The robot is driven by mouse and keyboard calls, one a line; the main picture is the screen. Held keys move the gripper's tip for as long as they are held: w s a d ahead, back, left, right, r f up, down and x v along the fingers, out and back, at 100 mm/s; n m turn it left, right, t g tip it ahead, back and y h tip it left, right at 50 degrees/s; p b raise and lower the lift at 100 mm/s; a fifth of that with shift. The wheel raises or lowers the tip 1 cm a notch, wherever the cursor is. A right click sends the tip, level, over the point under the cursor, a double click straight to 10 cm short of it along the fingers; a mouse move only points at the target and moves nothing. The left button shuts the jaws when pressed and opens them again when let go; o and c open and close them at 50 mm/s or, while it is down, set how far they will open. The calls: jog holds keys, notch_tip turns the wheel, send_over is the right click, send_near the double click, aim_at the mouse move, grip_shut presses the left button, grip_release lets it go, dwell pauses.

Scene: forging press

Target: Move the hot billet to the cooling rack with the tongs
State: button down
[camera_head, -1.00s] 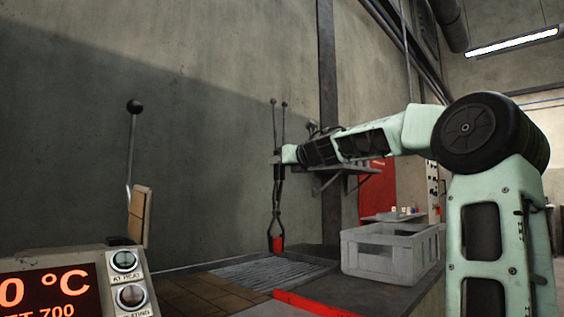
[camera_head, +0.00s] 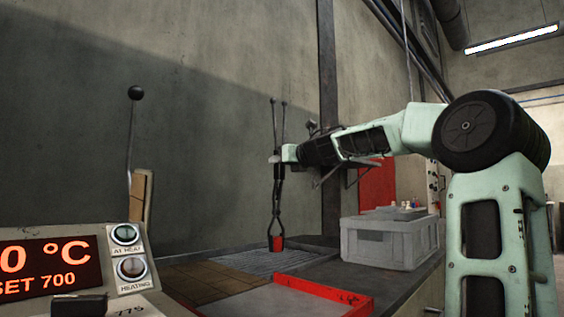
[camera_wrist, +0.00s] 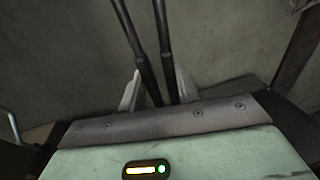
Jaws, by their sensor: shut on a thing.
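My gripper (camera_head: 277,159) is shut on the black tongs (camera_head: 278,190), which hang upright with the handles up and the jaws down. The wrist view shows the tong handles (camera_wrist: 162,60) between my two fingers. The tongs' jaws are around the red-orange billet (camera_head: 276,243). The billet is at the dark slatted cooling rack (camera_head: 235,262) on the bench; I cannot tell if it touches the slats. The wrist view does not show the billet.
A grey crate (camera_head: 390,245) stands to the right of the rack. A red-rimmed tray (camera_head: 325,287) lies in front. A control panel (camera_head: 60,265) reading "SET 700" and a black-knobbed lever (camera_head: 134,130) are at left. The wall is close behind.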

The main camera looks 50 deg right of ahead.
jog(key=shift+f+b, duration=0.75)
jog(key=shift+b, duration=0.05)
dwell(0.5)
jog(key=c, duration=1.4)
grip_release()
jog(key=o, duration=0.4)
jog(key=shift+c, duration=0.2)
jog(key=shift+r, duration=0.1)
notch_tip(320, 180, up, 8)
jog(key=p, duration=0.8)
dwell(0.7)
jog(key=shift+r, duration=0.1)
jog(key=shift+c, duration=0.5)
grip_shut()
